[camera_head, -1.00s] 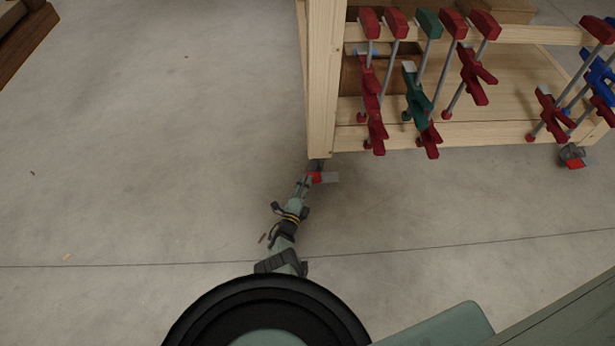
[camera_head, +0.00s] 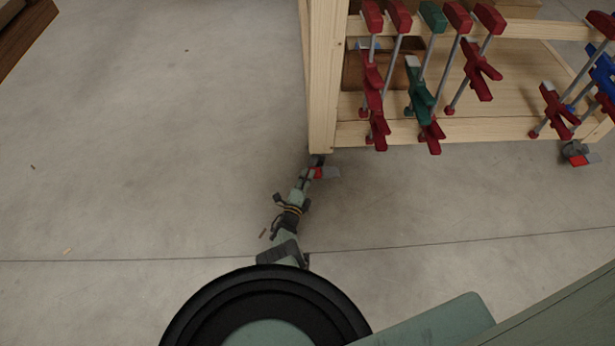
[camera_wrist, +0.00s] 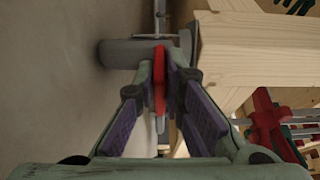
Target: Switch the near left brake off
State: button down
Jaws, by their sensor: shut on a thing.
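The near left caster stands under the near left leg of the wooden cart. Its red brake pedal (camera_head: 316,173) shows at the foot of that leg. In the wrist view the red brake pedal (camera_wrist: 159,80) lies between my fingertips, and the grey caster wheel (camera_wrist: 118,53) is just beyond them. My gripper (camera_head: 309,174) is low over the floor at the caster, and in the wrist view my gripper (camera_wrist: 164,68) is shut on the pedal. Part of the caster is hidden by my fingers, so the pedal's tilt is hard to tell.
The wooden cart (camera_head: 322,80) stands at the upper right. Several red, green and blue clamps (camera_head: 480,72) hang from its rail above the caster. Another caster with a red pedal (camera_head: 580,158) is at the right. The concrete floor (camera_head: 150,150) to the left is clear.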

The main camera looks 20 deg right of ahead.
jog(key=shift+r, duration=0.1)
jog(key=shift+d+r+m+p, duration=0.1)
jog(key=shift+r+m+p, duration=0.45)
jog(key=shift+p, duration=0.6)
jog(key=shift+d+r+m+g+y+p, duration=0.1)
jog(key=shift+r+m+g+y+p, duration=0.1)
jog(key=shift+m+g+y+p, duration=0.3)
jog(key=shift+f+m, duration=0.15)
jog(key=shift+m, duration=0.1)
jog(key=c, duration=1.7)
grip_release()
jog(key=shift+f, duration=0.1)
